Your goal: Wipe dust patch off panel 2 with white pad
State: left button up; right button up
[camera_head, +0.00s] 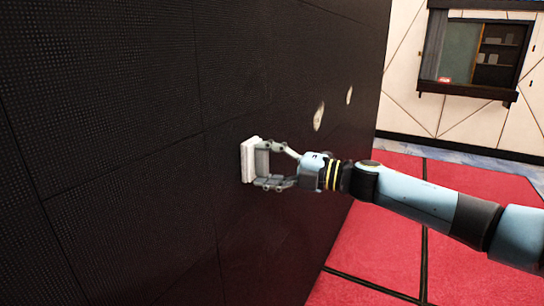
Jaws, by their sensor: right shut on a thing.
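The white pad (247,160) is held upright in my right gripper (264,165), whose fingers are shut on its back. The pad faces the black video wall (110,130) and looks to be at or very near its surface; I cannot tell if they touch. Two pale dust patches show on the wall to the right of the pad: a larger one (319,116) and a smaller one (349,95) farther along. No panel numbers are legible. Any dust behind the pad is hidden. My left gripper is not in view.
Thin seams divide the wall into panels. A red floor (380,245) with dark lines lies to the right below my right arm. A pale far wall has a dark-framed window opening (475,55) with shelves. The space between the arm and the far wall is clear.

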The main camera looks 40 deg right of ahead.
jog(key=shift+s+a+r+p, duration=0.1)
jog(key=shift+s+a+p, duration=0.25)
jog(key=shift+a+p, duration=0.35)
jog(key=shift+s+a+r+p, duration=0.1)
jog(key=shift+s+a+p, duration=0.25)
jog(key=shift+a, duration=0.55)
jog(key=shift+s+a+f+p, duration=0.1)
jog(key=shift+s+a+p, duration=0.2)
jog(key=shift+a, duration=0.3)
jog(key=shift+s+a+r+p, duration=0.1)
jog(key=shift+s+a+p, duration=0.1)
jog(key=shift+a+p, duration=0.35)
jog(key=shift+s+a+f+p, duration=0.1)
jog(key=shift+s+a+p, duration=0.15)
jog(key=shift+a, duration=0.45)
jog(key=shift+s+a, duration=0.15)
jog(key=shift+a, duration=0.2)
jog(key=shift+f, duration=0.1)
jog(key=shift+d, duration=0.15)
jog(key=shift+s+d+f, duration=0.1)
jog(key=shift+s, duration=0.25)
jog(key=v, duration=0.5)
jog(key=shift+s+a+b, duration=0.2)
jog(key=shift+s+b, duration=0.05)
jog(key=shift+b, duration=0.1)
